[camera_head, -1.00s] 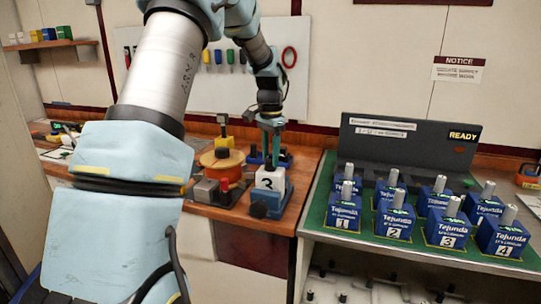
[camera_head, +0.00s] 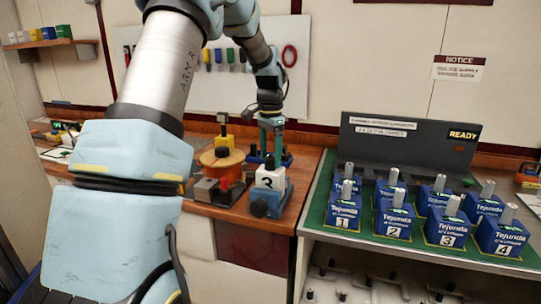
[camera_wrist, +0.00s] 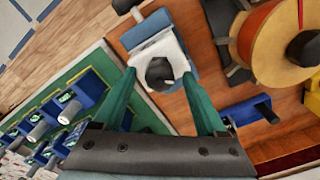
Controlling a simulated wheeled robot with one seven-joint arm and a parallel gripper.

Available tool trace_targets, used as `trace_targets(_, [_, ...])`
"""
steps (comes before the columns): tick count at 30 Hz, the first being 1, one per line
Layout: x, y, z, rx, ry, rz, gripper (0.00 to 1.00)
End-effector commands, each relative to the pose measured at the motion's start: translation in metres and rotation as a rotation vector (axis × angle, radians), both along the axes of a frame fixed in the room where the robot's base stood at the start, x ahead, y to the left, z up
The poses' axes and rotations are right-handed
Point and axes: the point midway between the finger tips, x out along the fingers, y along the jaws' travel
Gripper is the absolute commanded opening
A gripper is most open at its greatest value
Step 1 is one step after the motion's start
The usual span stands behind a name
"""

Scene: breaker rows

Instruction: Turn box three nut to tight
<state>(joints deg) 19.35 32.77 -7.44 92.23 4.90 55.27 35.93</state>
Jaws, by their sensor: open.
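A white-topped block (camera_head: 270,180) with a dark numeral, which looks like a 3, sits on the wooden bench in a blue fixture. A dark round nut or knob stands on its top; it shows in the wrist view (camera_wrist: 160,74). My gripper (camera_wrist: 160,78) is open above the block, its two green fingers on either side of the knob. I cannot tell whether they touch it. In the head view my gripper (camera_head: 271,140) points down over the block. A separate blue box marked 3 (camera_head: 447,232) stands on the green mat, with a grey post on top.
Blue boxes marked 1 (camera_head: 342,215), 2 (camera_head: 394,222) and 4 (camera_head: 502,238) share the green mat (camera_head: 318,212) with a back row. A dark READY panel (camera_head: 415,145) stands behind. An orange spool (camera_head: 221,163) sits left of my gripper.

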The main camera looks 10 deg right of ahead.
Motion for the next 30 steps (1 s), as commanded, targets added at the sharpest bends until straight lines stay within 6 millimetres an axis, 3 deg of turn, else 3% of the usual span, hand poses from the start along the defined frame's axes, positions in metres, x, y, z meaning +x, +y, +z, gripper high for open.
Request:
trace_targets(8, [0.000,0.000,0.004,0.000,-0.001,0.000,0.74])
trace_targets(11, [0.001,0.000,0.016,-0.001,-0.004,0.000,0.74])
trace_targets(21, [0.000,0.000,0.081,-0.003,-0.004,0.001,0.74])
trace_targets(30, [0.000,0.000,0.107,-0.001,0.000,0.000,0.74])
